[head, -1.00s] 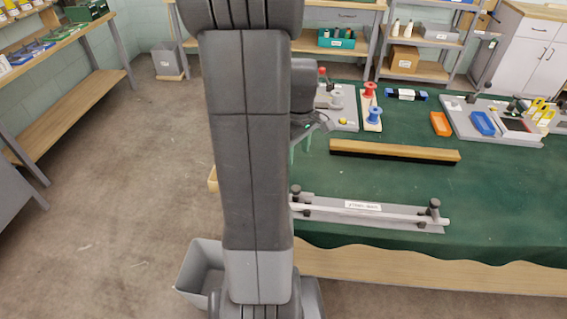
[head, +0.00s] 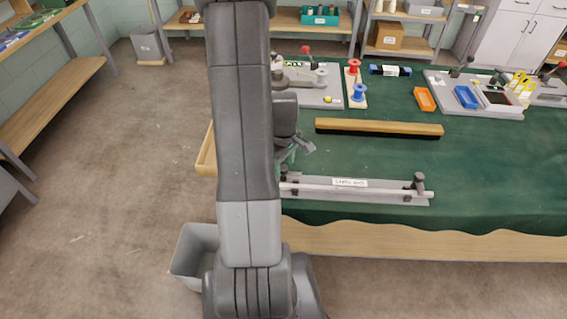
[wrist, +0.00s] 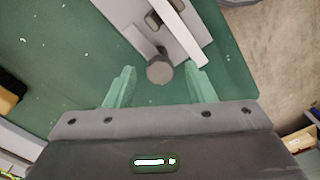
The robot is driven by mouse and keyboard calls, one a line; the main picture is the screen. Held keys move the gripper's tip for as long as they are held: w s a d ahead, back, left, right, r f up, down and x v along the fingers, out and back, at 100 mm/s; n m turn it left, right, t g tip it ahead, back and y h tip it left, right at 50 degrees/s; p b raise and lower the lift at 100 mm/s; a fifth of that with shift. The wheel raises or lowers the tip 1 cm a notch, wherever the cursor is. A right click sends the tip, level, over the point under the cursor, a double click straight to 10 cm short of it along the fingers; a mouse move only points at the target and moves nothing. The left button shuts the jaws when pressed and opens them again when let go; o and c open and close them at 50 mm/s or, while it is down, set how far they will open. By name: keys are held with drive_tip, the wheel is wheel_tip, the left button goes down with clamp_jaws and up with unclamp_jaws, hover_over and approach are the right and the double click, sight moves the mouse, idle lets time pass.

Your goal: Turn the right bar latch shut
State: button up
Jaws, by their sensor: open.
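A grey fixture plate (head: 350,196) with a long pale bar (head: 365,189) lies near the table's front edge. A dark-knobbed latch (head: 419,180) stands at its picture-right end. Another dark knob shows at the picture-left end, partly behind my arm. My gripper (head: 292,152) is above and just behind that left end. In the wrist view, my gripper (wrist: 158,86) is open and empty, green fingers apart. A round dark knob (wrist: 160,69) at the plate's end sits between and slightly beyond the fingertips, apparently untouched. It appears to be the picture-left knob; its exact turn is unclear.
A wooden-backed brush (head: 380,127) lies behind the fixture. Red (head: 354,68) and blue (head: 359,93) spools stand farther back. Orange (head: 424,99) and blue (head: 466,97) trays are at the back right. A grey bin (head: 192,252) stands on the floor. Green cloth around the fixture is clear.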

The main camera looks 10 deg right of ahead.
drive_tip(key=shift+f, duration=0.15)
drive_tip(key=c, duration=1)
drive_tip(key=shift+o, duration=0.2)
